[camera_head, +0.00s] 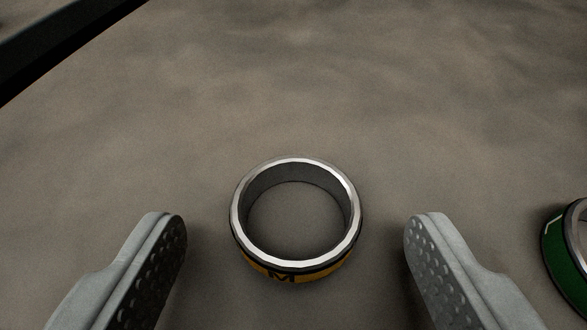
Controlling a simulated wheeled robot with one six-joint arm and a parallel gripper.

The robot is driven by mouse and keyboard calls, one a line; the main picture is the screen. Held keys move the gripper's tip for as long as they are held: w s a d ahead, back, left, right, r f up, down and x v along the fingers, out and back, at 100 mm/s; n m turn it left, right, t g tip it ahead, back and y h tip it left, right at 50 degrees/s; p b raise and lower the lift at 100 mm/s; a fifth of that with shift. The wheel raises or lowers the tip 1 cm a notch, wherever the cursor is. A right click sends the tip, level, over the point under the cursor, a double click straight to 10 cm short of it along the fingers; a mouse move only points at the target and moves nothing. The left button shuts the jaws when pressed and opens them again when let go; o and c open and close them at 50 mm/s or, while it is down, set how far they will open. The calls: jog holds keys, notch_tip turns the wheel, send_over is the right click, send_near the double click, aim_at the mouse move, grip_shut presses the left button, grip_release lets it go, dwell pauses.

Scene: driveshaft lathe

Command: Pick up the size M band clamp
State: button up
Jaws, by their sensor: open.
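The size M band clamp (297,272) is a metal ring with a yellow-orange outer band and a dark letter M on its near side. It lies flat on a grey-brown surface, a little below the middle of the view. My gripper (295,222) is open. Its two grey fingers with studded inner pads stand to the left and right of the ring. There is a clear gap between each finger and the ring, and nothing is held.
A green-banded ring (562,255) is at the right edge, partly cut off, to the right of my right finger. A dark edge (50,35) crosses the upper left corner. The surface (330,90) beyond the clamp is clear.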

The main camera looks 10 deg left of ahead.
jog(key=shift+w+a+f, duration=0.1)
jog(key=shift+w+f, duration=0.1)
jog(key=shift+w, duration=0.25)
jog(key=shift+c, duration=0.4)
jog(key=c, duration=1)
jog(key=shift+r, duration=5)
